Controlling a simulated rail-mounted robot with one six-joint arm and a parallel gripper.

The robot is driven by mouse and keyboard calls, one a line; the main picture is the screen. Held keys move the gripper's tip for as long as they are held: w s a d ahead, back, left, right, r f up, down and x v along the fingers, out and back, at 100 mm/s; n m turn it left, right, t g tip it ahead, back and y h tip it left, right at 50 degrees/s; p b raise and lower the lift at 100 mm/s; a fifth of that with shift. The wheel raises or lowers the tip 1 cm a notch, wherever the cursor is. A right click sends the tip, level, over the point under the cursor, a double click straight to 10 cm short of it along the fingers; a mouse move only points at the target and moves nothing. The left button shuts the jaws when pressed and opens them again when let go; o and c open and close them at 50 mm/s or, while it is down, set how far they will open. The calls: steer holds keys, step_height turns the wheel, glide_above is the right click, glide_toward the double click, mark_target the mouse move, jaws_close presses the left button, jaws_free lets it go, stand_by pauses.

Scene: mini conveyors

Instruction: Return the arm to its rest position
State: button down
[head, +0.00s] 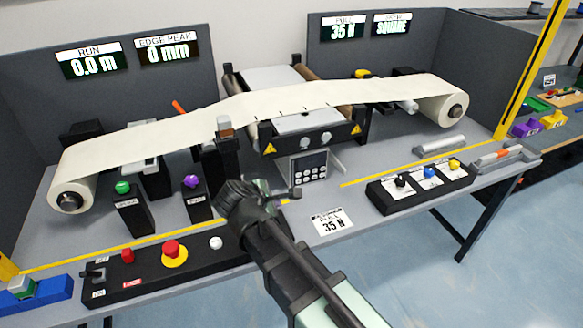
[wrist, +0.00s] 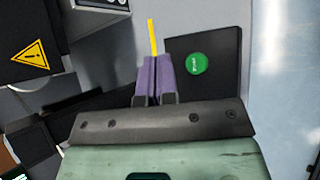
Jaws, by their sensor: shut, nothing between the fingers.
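My gripper (wrist: 154,60) shows in the wrist view with its two purple fingers pressed together and nothing between them. It hangs above the grey bench, beside a black panel with a round green button (wrist: 195,64). A yellow line (wrist: 152,36) on the bench lies just beyond the fingertips. In the head view, my arm reaches in from the bottom right to the front middle of the bench. The dark wrist shows there, but the fingers cannot be made out. I cannot tell whether the fingertips touch anything.
A pale web (head: 200,118) runs between two rolls over the machine (head: 310,138). Posts with green (head: 123,187) and purple (head: 191,181) knobs stand left of my wrist. A control panel (head: 140,268) lies at the front left, a knob box (head: 420,187) at right.

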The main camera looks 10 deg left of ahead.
steer(key=shift+m, duration=0.3)
steer(key=s+m, duration=0.1)
steer(key=s+f+m+g, duration=0.1)
steer(key=s+d+m, duration=0.1)
steer(key=m, duration=0.1)
steer(key=shift+f+g, duration=0.4)
steer(key=s+d+m+g+y+p, duration=0.1)
steer(key=d+m+g, duration=0.2)
steer(key=d+m, duration=0.6)
steer(key=s+d+m+g+y+p, duration=0.1)
steer(key=d+m, duration=0.7)
steer(key=d, duration=1.4)
steer(key=s+f+g+y, duration=0.1)
steer(key=g, duration=0.1)
steer(key=shift+s+m+g+y, duration=0.25)
steer(key=shift+m+g+y, duration=0.05)
steer(key=shift+m, duration=0.1)
